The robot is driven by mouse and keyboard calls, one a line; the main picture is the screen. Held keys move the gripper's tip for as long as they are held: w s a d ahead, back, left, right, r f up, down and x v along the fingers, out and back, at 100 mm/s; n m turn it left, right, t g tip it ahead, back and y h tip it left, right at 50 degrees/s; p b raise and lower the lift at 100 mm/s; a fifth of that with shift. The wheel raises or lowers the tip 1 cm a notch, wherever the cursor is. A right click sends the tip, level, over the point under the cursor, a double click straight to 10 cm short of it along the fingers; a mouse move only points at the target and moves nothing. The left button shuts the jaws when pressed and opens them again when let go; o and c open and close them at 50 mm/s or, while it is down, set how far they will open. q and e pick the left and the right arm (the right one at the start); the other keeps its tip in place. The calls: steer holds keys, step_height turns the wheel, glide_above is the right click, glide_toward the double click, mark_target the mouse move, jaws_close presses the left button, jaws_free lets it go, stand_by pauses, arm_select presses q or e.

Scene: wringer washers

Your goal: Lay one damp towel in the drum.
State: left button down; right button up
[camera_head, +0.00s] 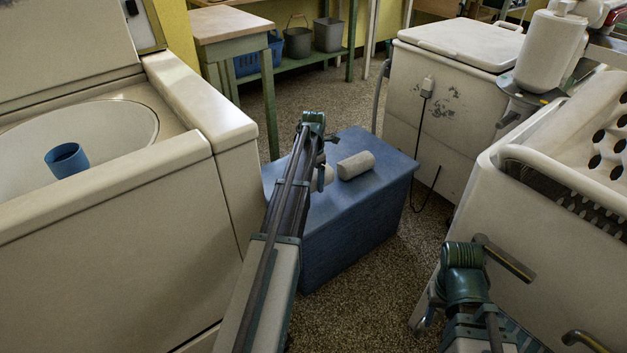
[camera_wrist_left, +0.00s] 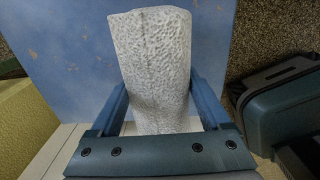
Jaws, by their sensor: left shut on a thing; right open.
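A pale rolled towel (camera_wrist_left: 155,65) lies between the two blue fingers of my left gripper (camera_wrist_left: 160,102), which is shut on it. I cannot tell whether that towel still touches the chest top. My right gripper (camera_head: 545,300) is open and empty at lower right.
The blue chest (camera_head: 345,240) stands on speckled floor beside the left washer (camera_head: 110,260). A white lidded tub (camera_head: 440,110) stands behind it. Another white machine (camera_head: 560,215) is close to my right gripper. A small wood-topped table (camera_head: 230,25) is at the back.

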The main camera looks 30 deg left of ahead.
arm_select(q)
step_height(320, 180, up, 6)
steer(key=p, duration=0.4)
steer(key=shift+f+p, duration=0.1)
steer(key=shift+p, duration=0.25)
